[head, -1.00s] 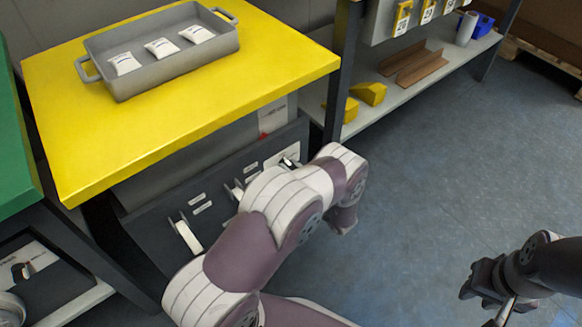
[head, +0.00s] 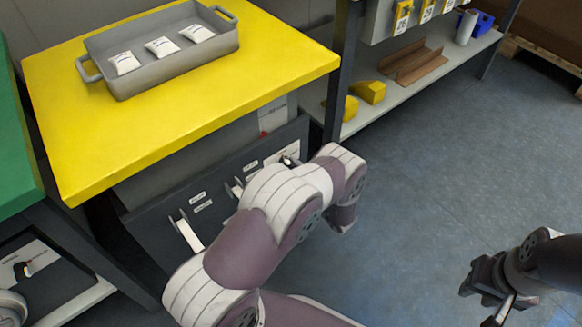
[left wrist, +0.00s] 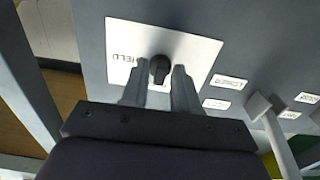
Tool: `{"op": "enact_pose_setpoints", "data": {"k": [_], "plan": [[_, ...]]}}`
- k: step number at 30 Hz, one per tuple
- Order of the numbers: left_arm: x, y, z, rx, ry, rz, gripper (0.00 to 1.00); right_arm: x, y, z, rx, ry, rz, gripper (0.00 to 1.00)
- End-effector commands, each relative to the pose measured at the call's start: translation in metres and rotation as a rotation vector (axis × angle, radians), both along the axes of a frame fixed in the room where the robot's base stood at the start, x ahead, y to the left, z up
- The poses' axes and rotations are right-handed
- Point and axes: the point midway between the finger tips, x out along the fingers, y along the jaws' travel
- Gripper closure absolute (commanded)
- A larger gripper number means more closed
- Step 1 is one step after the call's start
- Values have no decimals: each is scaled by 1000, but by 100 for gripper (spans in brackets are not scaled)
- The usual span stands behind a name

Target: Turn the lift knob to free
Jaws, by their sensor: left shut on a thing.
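The lift knob (left wrist: 160,66) is a small black knob on a white plate (left wrist: 190,45) on a dark grey panel. The word HELD shows on the plate beside it; any other word is hidden. In the left wrist view my left gripper (left wrist: 161,75) has one finger on each side of the knob and is shut on it. In the head view the white plate (head: 272,160) is partly covered by my left arm, which hides the left gripper. My right gripper (head: 482,278) hangs over the floor at the right, far from the panel; its finger gap is unclear.
White levers (head: 188,236) stick out of the panel, with labels beside them. Above is a yellow table (head: 190,115) carrying a grey tray (head: 165,72) with several white packets. A shelf (head: 420,85) stands behind on the right. The blue floor (head: 430,180) is clear.

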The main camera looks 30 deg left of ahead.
Motion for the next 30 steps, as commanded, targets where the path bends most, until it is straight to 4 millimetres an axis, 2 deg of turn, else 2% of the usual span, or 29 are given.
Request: {"op": "enact_pose_setpoints", "data": {"k": [1,2,10,14,17,24,30], "plan": [[0,0,0,0,0,-1,67,0,0,0,0,0,0,66],[0,0,0,0,0,-1,62,0,0,0,0,0,0,66],[0,0,0,0,0,0,62,0,0,0,0,0,0,66],[-3,-9,2,-1,1,-2,62,0,0,6,0,0,0,66],[-10,-26,4,0,1,-5,62,0,0,15,0,0,0,66],[-34,-85,4,0,1,-6,62,0,0,35,0,0,0,66],[-47,-114,1,0,1,-2,62,0,0,40,0,0,0,66]]}}
